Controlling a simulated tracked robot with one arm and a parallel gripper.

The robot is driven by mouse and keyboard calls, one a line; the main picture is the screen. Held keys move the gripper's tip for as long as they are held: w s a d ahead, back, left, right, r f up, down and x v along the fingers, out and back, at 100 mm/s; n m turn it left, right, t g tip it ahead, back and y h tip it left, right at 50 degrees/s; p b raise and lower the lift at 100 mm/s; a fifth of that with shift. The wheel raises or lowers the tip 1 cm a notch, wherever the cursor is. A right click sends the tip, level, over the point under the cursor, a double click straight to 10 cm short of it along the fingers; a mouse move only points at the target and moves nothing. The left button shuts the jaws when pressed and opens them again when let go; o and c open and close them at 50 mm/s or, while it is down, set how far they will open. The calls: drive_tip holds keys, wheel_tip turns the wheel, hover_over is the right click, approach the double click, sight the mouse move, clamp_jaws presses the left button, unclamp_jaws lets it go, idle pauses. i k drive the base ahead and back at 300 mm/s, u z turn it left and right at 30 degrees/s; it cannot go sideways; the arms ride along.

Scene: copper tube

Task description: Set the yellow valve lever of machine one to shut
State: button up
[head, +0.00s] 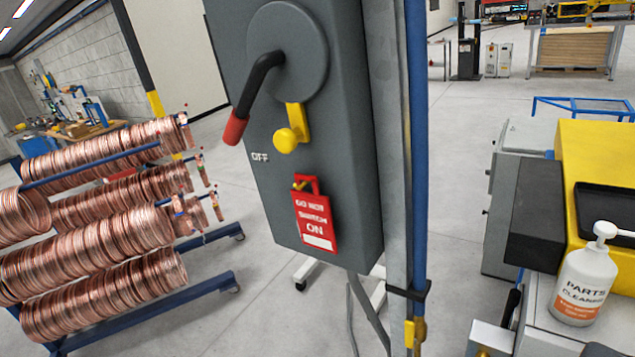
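A small yellow piece (409,335) sits low on a blue vertical pipe (419,150), at the bottom edge of the head view. It looks like a valve lever hanging along the pipe, beside a brass-coloured part (420,331). Its lower end is cut off by the frame, so I cannot tell its full position. No label naming machine one is readable. My gripper does not show in this view.
A grey switch box (345,190) stands left of the pipe, with a black red-tipped handle (258,85), yellow knob (288,139) and red tag (314,220). Copper coils (100,250) fill a left rack. A cleaner bottle (585,280) stands right.

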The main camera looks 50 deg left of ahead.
sight(410, 343)
drive_tip(key=u, duration=0.75)
drive_tip(key=k, duration=0.55)
drive_tip(key=z, duration=0.7)
drive_tip(key=i, duration=1.2)
drive_tip(key=u, duration=0.5)
